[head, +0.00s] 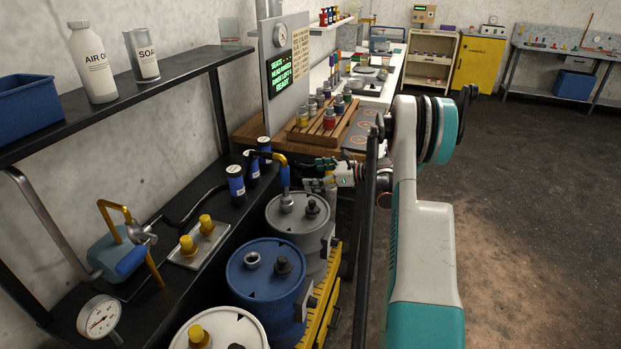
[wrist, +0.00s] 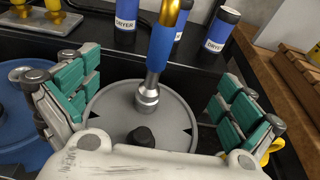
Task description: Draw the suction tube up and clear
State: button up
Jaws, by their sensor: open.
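The suction tube (head: 284,176) has a blue grip and a yellow bent top, and stands upright in the fitting on the grey drum (head: 276,222). In the wrist view the blue grip (wrist: 160,48) rises from a metal collar on the grey drum's lid (wrist: 105,112). My gripper (wrist: 160,95) is open, with green-padded fingers spread on either side of the tube and apart from it. In the head view my gripper (head: 325,180) is just right of the tube. The tube's lower end is hidden inside the drum.
A blue drum (head: 250,285) and a white drum (head: 245,325) stand nearer. Dryer canisters (head: 236,184) stand on the black bench behind the tube. A black hose runs left to a hand pump (head: 115,255). A wooden rack (head: 315,135) lies beyond. The floor at right is clear.

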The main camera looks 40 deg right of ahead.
aim_at(285, 175)
jog(key=shift+b+x, duration=0.75)
jog(key=shift+x, duration=4.75)
jog(key=shift+d, duration=0.1)
grip_shut()
jog(key=shift+r, duration=0.1)
